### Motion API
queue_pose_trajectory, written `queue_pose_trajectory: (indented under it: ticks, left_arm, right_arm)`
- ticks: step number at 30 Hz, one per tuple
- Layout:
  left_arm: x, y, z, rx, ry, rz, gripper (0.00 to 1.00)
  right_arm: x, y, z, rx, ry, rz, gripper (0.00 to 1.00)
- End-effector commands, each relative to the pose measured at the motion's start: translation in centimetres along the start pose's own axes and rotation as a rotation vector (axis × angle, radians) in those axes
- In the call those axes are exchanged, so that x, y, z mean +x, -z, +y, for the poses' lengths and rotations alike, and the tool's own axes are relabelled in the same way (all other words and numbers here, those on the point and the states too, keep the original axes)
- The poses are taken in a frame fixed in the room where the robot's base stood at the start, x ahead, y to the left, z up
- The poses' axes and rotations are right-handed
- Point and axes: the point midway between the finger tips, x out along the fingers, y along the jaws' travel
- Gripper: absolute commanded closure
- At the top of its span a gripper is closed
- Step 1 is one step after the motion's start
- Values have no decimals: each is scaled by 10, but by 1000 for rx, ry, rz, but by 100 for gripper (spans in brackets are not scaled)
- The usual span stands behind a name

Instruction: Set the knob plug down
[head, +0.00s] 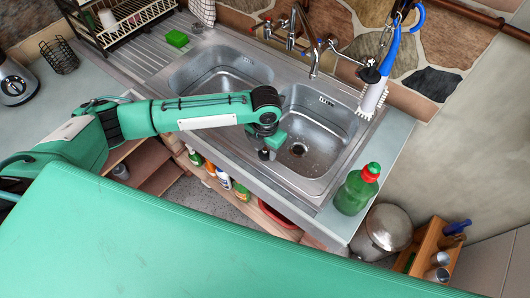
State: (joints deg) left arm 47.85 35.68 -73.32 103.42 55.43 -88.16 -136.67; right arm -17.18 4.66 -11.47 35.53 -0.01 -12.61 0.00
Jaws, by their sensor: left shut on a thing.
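My left gripper (268,146) is over the near edge of the double sink, at the left side of the right-hand basin (325,125). It is shut on a small dark thing, the knob plug (264,155), which shows only in part beneath the wrist. I cannot tell whether the plug touches the sink rim or hangs above it. The drain hole (298,149) of the right basin is open and lies to the right of the gripper. My right gripper is out of view.
A green bottle with a red cap (357,188) stands on the counter right of the sink. Taps (312,55) rise behind the basins. A green sponge (177,38) and a dish rack (125,22) are at the back left. Bottles (223,178) stand on a shelf below.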

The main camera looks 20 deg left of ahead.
Motion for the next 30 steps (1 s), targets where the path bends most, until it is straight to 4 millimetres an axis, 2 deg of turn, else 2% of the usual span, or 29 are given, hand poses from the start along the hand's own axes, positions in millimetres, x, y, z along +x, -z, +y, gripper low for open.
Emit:
queue_pose_trajectory:
  ticks: [10, 21, 22, 24, 30]
  left_arm:
    - [41, 1, 0, 0, -1, 2, 82]
    - [47, 0, 0, 0, 0, 0, 82]
    - [46, 0, 0, 0, 0, -1, 54]
    - [46, 0, 0, 0, 0, 0, 40]
    - [45, 0, 0, 0, 0, 0, 38]
  right_arm:
    - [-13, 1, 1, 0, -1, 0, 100]
    - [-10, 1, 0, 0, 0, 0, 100]
    - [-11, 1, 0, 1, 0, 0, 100]
    - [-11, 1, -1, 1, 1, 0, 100]
    - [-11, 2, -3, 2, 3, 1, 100]
